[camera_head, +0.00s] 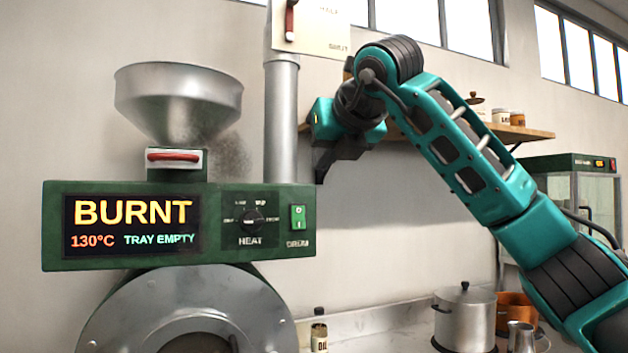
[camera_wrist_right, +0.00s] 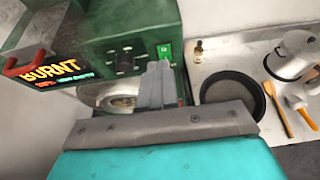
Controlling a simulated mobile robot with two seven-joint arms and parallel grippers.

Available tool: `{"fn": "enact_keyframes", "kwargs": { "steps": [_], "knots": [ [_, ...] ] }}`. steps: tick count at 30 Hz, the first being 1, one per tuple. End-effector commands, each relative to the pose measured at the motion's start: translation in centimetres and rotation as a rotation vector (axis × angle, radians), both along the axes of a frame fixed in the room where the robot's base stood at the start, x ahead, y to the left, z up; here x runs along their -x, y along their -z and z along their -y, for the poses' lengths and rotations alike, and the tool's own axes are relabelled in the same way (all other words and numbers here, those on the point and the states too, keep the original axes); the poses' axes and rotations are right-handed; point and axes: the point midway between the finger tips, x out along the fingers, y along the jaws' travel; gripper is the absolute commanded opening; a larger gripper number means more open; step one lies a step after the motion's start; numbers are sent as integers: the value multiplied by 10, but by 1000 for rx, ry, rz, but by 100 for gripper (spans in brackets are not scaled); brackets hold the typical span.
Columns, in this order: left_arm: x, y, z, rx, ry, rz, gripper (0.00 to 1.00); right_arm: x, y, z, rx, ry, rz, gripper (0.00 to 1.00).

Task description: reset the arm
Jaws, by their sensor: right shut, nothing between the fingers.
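My right arm (camera_head: 470,170) is teal and black and comes in from the right in the head view, bent high at its elbow. My right gripper (camera_head: 320,180) is shut and empty, pointing down beside the right end of the roaster's green control panel (camera_head: 130,190). In the right wrist view the shut fingers (camera_wrist_right: 156,82) stand in front of the panel, close to the green switch (camera_wrist_right: 164,52). I cannot tell whether they touch it. The panel's display (camera_head: 132,224) reads BURNT, 130°C, TRAY EMPTY. My left gripper is not in view.
A metal hopper (camera_head: 178,100) tops the roaster, with its round drum (camera_head: 185,310) below. A vertical pipe (camera_head: 281,120) rises behind. A lidded pot (camera_head: 464,315) and small bottle (camera_head: 319,332) stand on the counter. A shelf (camera_head: 520,132) and glass cabinet (camera_head: 590,200) are at right. A dark pan (camera_wrist_right: 232,92) shows in the wrist view.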

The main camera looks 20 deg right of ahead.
Motion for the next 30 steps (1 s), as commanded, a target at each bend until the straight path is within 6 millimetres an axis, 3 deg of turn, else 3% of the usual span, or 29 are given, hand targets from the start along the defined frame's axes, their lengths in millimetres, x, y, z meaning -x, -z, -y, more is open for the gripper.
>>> {"fn": "enact_keyframes", "kwargs": {
  "steps": [6,23,26,30],
  "knots": [
    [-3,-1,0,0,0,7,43,12,-9,0,1,0,-1,0],
    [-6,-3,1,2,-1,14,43,11,-6,-2,-2,-10,-6,0],
    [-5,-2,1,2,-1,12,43,3,13,-17,-16,-74,-36,0],
    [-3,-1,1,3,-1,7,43,-11,75,-67,-95,-290,-125,0]
  ]
}}
